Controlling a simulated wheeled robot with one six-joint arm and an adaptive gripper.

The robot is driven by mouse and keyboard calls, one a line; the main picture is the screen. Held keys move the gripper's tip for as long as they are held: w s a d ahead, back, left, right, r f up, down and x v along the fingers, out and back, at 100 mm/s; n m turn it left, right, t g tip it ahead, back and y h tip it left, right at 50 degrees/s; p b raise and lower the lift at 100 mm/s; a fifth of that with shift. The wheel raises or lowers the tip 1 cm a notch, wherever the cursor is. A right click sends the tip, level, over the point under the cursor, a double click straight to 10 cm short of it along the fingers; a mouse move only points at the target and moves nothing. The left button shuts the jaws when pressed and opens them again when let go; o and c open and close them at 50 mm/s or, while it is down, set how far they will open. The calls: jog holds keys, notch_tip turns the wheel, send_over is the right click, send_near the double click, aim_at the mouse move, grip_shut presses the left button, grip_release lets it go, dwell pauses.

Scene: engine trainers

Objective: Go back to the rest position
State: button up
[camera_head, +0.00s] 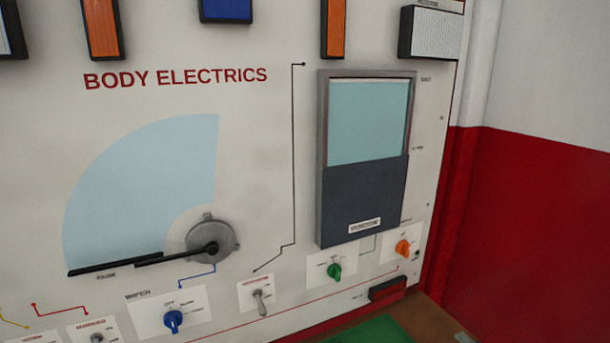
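My gripper and arm are not in view. The head view shows a white trainer panel (262,140) lettered "BODY ELECTRICS". On it, a black wiper arm (150,260) lies along the bottom edge of a light blue fan-shaped area (150,190). A window unit (366,155) in a grey frame has a pale upper pane and a dark lower part. Below are a blue knob (173,321), a toggle switch (260,302), a green knob (334,271) and an orange knob (402,248).
Orange, blue and white blocks, such as the white ribbed one (436,33), line the panel's top. A red and white wall (545,200) stands at the right. A green surface (372,331) and a small dark red part (387,289) show at the bottom.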

jog(key=s+a+f+n+g+h, duration=0.2)
jog(key=s+a+f+h, duration=0.1)
jog(key=s+a+f, duration=1.05)
jog(key=s+a+n+h, duration=0.1)
jog(key=s+a, duration=0.2)
jog(key=s, duration=0.4)
jog(key=s+a+n+h, duration=0.15)
jog(key=s+a, duration=0.25)
jog(key=s, duration=0.4)
jog(key=s+a+r+n+y, duration=0.1)
jog(key=s+a+r+n, duration=0.1)
jog(key=s+r+n, duration=0.3)
jog(key=s+a+r+n+t+y, duration=0.1)
jog(key=s+a+r+n, duration=0.2)
jog(key=s+r, duration=0.8)
jog(key=s+n, duration=0.2)
jog(key=s, duration=0.1)
jog(key=shift+r, duration=0.25)
